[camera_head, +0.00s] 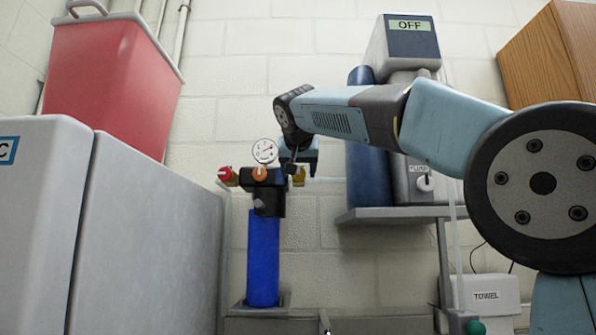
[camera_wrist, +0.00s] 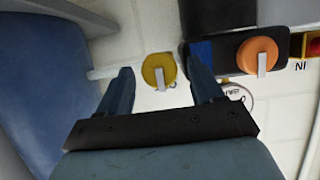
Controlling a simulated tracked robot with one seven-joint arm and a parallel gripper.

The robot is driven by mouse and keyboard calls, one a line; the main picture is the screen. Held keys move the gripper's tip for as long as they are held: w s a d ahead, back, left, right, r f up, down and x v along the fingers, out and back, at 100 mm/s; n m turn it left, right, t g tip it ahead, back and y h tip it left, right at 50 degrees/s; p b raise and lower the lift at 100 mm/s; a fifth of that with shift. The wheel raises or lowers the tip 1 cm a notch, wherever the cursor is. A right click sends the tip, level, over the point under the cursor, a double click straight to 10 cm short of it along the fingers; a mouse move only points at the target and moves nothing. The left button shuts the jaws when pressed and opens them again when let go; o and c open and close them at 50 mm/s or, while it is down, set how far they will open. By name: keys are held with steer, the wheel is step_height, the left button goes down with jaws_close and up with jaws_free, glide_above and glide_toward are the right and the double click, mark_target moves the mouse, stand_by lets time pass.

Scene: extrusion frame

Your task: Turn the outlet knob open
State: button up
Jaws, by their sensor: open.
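The yellow knob (camera_wrist: 153,68), likely the outlet knob, shows in the wrist view with a pale handle bar across its face. A label beside it is partly hidden and I cannot read it. My gripper (camera_wrist: 158,62) is open, with its two dark blue fingers on either side of the yellow knob in the picture. I cannot tell how far off the knob is, or whether a finger touches it. In the head view my gripper (camera_head: 293,165) is at the right end of the filter head, partly covering the yellow knob (camera_head: 300,178).
An orange knob (camera_head: 260,173), a red knob (camera_head: 225,174) and a gauge (camera_head: 264,150) sit on the filter head above a blue cylinder (camera_head: 263,260). The red knob's side reads "IN" in the wrist view. A tall blue tank (camera_head: 367,190) stands close to the right.

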steer(key=shift+w, duration=0.15)
steer(key=c, duration=1)
